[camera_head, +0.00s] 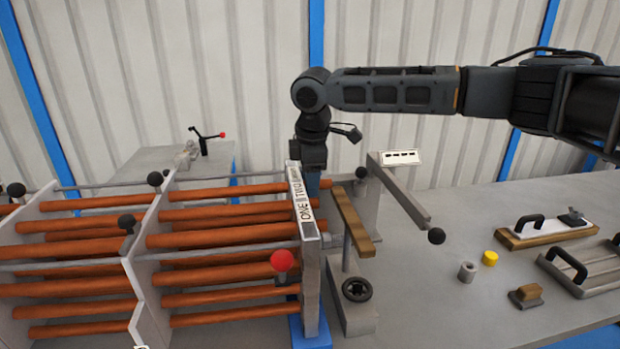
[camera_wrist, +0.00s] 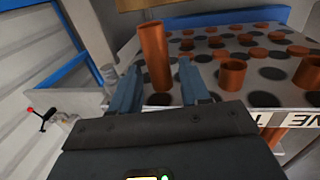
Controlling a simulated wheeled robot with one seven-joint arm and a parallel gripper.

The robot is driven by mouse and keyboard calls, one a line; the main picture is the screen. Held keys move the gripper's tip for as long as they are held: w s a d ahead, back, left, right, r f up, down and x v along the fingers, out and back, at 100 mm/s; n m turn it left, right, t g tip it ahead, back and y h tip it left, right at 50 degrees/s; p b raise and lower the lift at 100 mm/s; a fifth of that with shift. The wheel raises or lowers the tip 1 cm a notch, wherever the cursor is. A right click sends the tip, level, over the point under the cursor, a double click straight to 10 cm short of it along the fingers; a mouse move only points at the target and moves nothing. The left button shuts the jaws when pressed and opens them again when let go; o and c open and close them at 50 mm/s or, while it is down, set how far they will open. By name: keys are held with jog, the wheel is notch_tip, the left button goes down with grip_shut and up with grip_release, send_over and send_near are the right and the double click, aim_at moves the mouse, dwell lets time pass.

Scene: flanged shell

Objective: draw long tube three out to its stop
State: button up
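Copper tubes (camera_head: 225,240) run through upright plates on the left in the head view. A label strip (camera_head: 303,208) on the end plate reads ONE and TWO; its far part is too small to read. My gripper (camera_head: 313,184) points down behind the far end of that plate. In the wrist view, my gripper (camera_wrist: 158,88) has its fingers apart, with a protruding copper tube (camera_wrist: 153,50) between them and gaps visible beside it. I cannot tell whether this is tube three. Other tube ends (camera_wrist: 232,75) protrude less from the holed plate (camera_wrist: 212,52).
A wooden bar (camera_head: 352,220), a grey lever with a black ball (camera_head: 436,236) and a red knob (camera_head: 282,261) stand near the end plate. A yellow cap (camera_head: 490,258) and handled plates (camera_head: 545,232) lie on the right of the bench.

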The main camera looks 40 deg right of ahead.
grip_shut()
dwell(0.3)
jog(key=s+d+p, duration=0.1)
jog(key=s+d, duration=0.1)
jog(key=d, duration=0.1)
jog(key=s+d+p, duration=0.1)
jog(key=s+d, duration=0.1)
jog(key=d, duration=0.1)
jog(key=s+d+p, duration=0.1)
jog(key=s+d, duration=0.1)
jog(key=d, duration=0.1)
jog(key=shift+s+d, duration=0.1)
jog(key=shift+o, duration=0.7)
grip_release()
notch_tip(320, 180, up, 8)
jog(key=s+b, duration=0.1)
jog(key=shift+a+f, duration=0.15)
jog(key=shift+a, duration=0.3)
